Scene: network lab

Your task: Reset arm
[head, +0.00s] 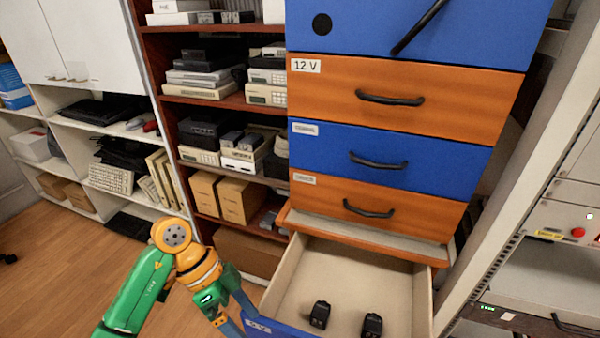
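My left arm comes in from the lower left, green and orange. Its wrist is beside the left edge of the open drawer (292,290). The fingers of that gripper lie at or below the lower picture edge, so its opening does not show. My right arm and gripper are not in view. The open drawer is at the bottom of a blue and orange drawer cabinet (440,153). Two small black devices (320,315) (372,325) stand apart inside the drawer.
Shelves (235,103) with electronics and cardboard boxes (240,198) stand behind my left arm. A white cupboard (75,40) is at the far left. A rack (570,215) with a red button stands at the right. Wooden floor (50,270) is clear at the lower left.

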